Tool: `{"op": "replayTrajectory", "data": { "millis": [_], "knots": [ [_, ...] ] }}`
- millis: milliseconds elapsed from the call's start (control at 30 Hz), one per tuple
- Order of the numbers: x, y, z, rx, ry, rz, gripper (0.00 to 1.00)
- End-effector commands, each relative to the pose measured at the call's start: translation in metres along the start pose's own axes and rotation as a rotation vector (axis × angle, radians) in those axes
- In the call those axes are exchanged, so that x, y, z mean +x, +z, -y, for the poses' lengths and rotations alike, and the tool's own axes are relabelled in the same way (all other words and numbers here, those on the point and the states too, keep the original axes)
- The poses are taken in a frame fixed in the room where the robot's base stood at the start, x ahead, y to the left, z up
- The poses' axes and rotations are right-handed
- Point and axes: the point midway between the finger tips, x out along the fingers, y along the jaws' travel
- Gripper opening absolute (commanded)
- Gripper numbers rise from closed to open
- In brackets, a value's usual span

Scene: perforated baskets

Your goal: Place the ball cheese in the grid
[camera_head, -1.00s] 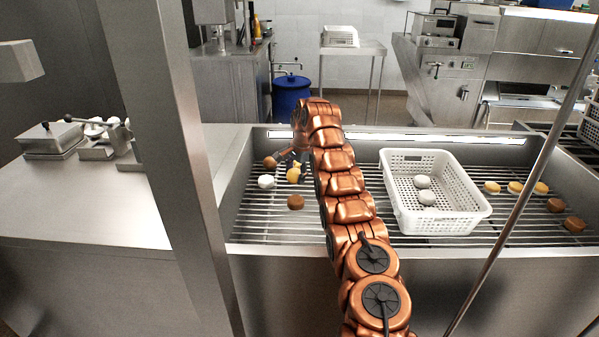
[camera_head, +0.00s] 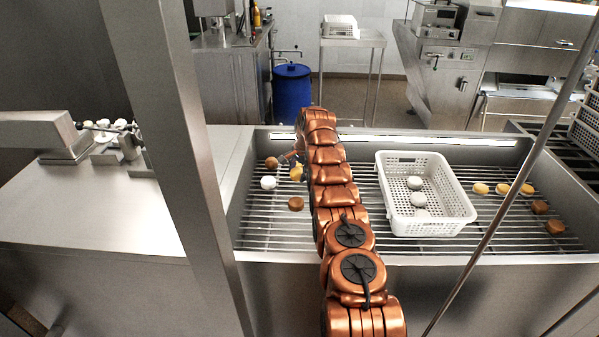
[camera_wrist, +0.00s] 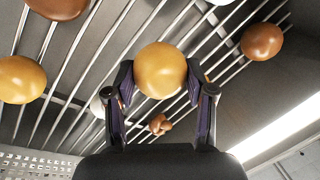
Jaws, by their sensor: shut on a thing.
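My gripper (camera_wrist: 160,88) is shut on a yellow ball cheese (camera_wrist: 160,70), with one finger on each side of it in the wrist view. In the head view a yellow patch of cheese (camera_head: 296,173) shows just left of my arm, over the left part of the metal grid (camera_head: 330,243). My arm hides most of the gripper there. I cannot tell whether the held cheese touches the bars. Brown cheeses (camera_head: 295,204) and a white one (camera_head: 268,183) lie close by on the grid.
A white perforated basket (camera_head: 436,226) stands on the grid right of my arm, with white cheeses (camera_head: 417,191) inside. Yellow (camera_head: 502,189) and brown cheeses (camera_head: 540,207) lie right of it. A metal post (camera_head: 185,150) stands left. Bare bars lie in front of the loose left cheeses.

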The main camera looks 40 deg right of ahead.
Motion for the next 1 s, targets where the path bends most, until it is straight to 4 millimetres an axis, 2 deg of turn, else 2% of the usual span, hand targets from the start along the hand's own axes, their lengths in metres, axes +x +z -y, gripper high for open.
{"op": "replayTrajectory", "data": {
  "millis": [600,733,1000],
  "knots": [
    [-0.003,-0.004,0.000,-0.002,0.006,-0.007,0.12],
    [0.021,-0.003,-0.004,-0.002,0.006,-0.006,0.12],
    [0.035,-0.004,-0.008,-0.003,0.006,-0.009,0.12]
  ]
}}
